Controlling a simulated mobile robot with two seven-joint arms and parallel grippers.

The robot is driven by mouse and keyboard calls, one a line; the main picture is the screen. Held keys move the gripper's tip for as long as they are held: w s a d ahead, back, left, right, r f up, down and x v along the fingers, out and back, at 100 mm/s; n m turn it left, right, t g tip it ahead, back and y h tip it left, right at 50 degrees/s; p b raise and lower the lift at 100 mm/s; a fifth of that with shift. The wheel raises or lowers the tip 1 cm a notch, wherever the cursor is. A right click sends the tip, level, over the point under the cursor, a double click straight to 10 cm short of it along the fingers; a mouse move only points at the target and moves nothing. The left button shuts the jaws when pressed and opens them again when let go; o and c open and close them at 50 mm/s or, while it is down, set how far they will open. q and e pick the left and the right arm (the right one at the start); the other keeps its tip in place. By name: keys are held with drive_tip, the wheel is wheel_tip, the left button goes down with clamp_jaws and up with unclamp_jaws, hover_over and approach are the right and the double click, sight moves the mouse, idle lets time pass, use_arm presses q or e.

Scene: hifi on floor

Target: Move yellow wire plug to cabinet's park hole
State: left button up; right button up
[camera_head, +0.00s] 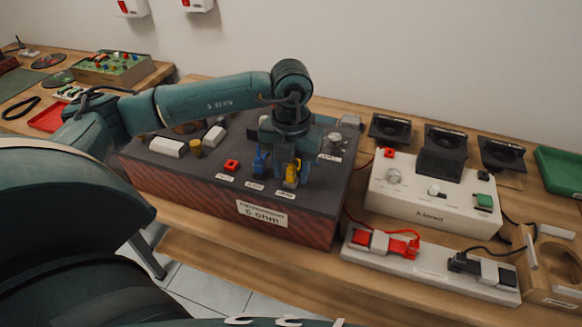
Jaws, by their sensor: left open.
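The yellow wire plug (292,175) stands on the top of the dark cabinet (215,198), near its front right part, above a small white label. My left gripper (290,170) points down over the cabinet, with its fingers around or just beside the yellow plug. It is open, and I cannot tell whether a finger touches the plug. A blue plug (260,162) stands just left of the yellow one. A red socket (231,165) lies further left. Which hole is the park hole cannot be read. My right gripper is not in view.
A white box (430,205) with a red plug and a green button stands right of the cabinet. A white strip (425,268) with red and black plugs lies in front of it. Black speakers (445,148) and a green tray (560,170) are at the back right.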

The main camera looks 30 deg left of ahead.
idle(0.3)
use_arm(q)
wheel_tip(320, 180, up, 2)
drive_tip(key=shift+w+r, duration=0.1)
drive_tip(key=shift+r, duration=0.15)
wheel_tip(320, 180, up, 16)
drive_tip(key=p, duration=0.3)
drive_tip(key=shift+f, duration=0.15)
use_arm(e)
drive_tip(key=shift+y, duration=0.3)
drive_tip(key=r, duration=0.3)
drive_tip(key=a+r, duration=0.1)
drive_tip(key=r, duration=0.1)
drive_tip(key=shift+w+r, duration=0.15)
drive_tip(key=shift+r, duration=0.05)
